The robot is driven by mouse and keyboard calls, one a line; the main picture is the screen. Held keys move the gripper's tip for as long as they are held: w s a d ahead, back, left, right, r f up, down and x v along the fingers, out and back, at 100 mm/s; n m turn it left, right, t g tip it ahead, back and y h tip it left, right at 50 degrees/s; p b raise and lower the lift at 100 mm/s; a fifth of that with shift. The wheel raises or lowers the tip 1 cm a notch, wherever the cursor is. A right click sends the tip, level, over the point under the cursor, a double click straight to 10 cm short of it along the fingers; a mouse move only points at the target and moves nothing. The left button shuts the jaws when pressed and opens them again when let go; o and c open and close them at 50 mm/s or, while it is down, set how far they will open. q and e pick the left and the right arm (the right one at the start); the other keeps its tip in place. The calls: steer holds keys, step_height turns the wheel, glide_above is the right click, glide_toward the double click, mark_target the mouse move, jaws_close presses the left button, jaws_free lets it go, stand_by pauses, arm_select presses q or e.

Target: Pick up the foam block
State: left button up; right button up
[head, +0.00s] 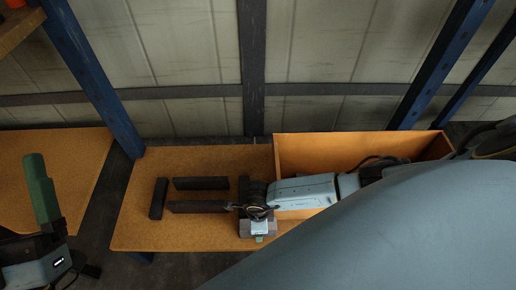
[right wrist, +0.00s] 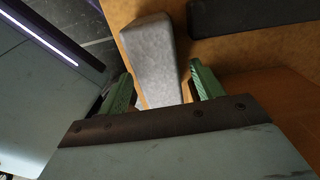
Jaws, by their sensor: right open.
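The foam block is a grey, wedge-like block (right wrist: 150,48) in the right wrist view. It lies on the wooden shelf board, and its near end reaches between the green fingers of my right gripper (right wrist: 160,85). The fingers stand apart with a gap on either side, clearest on the right. In the head view the grey block (head: 244,229) shows at the board's front edge, partly hidden by my right gripper (head: 259,237) above it. My left gripper (head: 42,190) is at the far left, away from the block, with green fingers upward; their gap cannot be made out.
Several dark bars (head: 201,184) lie on the wooden board (head: 140,235) left of the block. An open wooden box (head: 295,152) stands behind my right arm. Blue uprights (head: 95,75) rise at left and right. Another wooden board (head: 75,150) is at left, across a gap.

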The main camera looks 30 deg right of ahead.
steer(key=shift+c, duration=0.3)
steer(key=c, duration=1)
steer(key=shift+r, duration=0.1)
